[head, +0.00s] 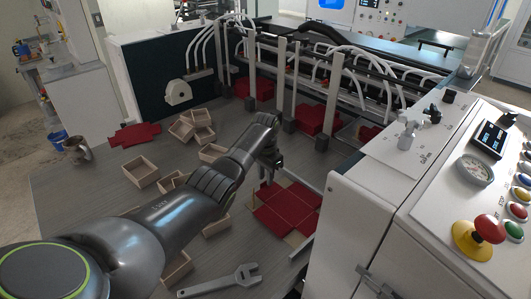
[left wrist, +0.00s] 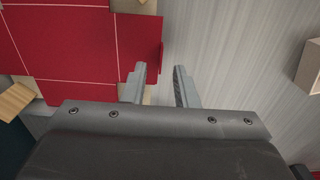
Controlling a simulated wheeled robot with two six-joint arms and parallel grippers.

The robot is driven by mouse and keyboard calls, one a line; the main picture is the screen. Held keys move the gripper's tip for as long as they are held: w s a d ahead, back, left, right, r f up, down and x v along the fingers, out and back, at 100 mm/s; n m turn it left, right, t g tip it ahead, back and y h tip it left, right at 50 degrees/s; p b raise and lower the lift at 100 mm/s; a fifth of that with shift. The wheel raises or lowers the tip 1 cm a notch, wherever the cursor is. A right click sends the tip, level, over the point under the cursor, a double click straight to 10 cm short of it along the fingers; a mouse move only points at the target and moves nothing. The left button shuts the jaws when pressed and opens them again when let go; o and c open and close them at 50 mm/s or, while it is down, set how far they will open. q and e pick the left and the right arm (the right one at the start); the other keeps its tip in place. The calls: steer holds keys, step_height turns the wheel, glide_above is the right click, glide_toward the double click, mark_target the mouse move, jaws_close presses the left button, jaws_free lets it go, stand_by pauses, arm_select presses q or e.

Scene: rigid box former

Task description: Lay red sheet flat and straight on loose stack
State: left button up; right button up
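A red creased sheet (head: 288,207) lies on the table below and just beyond my left gripper. Tan board shows at its edges and corners, and I cannot tell how many sheets lie there. In the left wrist view the red sheet (left wrist: 75,45) fills the upper left, with pale crease lines and a narrow flap at its right side. My left gripper (head: 270,165) points down by the sheet's edge. In the wrist view its two fingers (left wrist: 160,88) are apart with nothing between them. Another red sheet (head: 134,134) lies at the table's left. My right gripper is not in view.
Several small open tan boxes (head: 142,171) lie scattered on the grey table, with a wrench (head: 218,281) at the front. Red stacks (head: 312,119) stand among the machine's posts. A white control cabinet (head: 400,200) bounds the right side. A mug (head: 76,149) stands left.

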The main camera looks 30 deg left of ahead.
arm_select(q)
step_height(320, 180, up, 16)
steer(key=shift+r, duration=0.15)
